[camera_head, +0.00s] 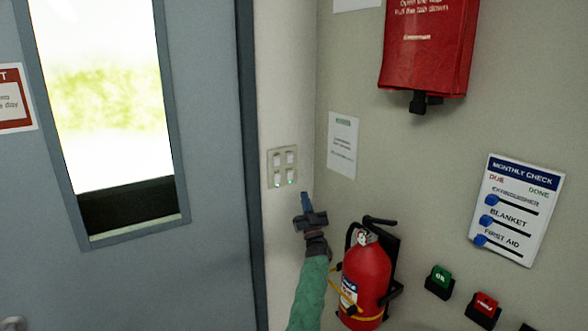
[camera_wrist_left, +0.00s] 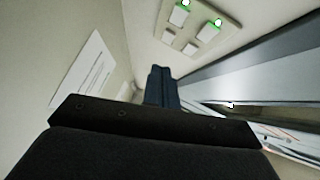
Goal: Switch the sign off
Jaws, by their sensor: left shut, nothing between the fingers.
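A pale switch panel (camera_head: 283,167) with several rocker switches in two rows is on the narrow wall beside the door. Two green lights glow along its lower edge. In the left wrist view the panel (camera_wrist_left: 198,28) is at the top, with both green lights showing. I see no readable label naming the sign's switch. I cannot tell which sign is meant. My left gripper (camera_head: 306,198) is shut and empty, just below and right of the panel in the head view. Its blue fingers (camera_wrist_left: 161,88) point toward the wall, apart from the switches. My right gripper is not in view.
A grey door (camera_head: 215,245) with a window stands left. A red fire extinguisher (camera_head: 367,276) hangs close right of my left arm. A paper notice (camera_head: 343,145), a red blanket pouch (camera_head: 425,50) and a monthly check board (camera_head: 515,210) are on the right wall.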

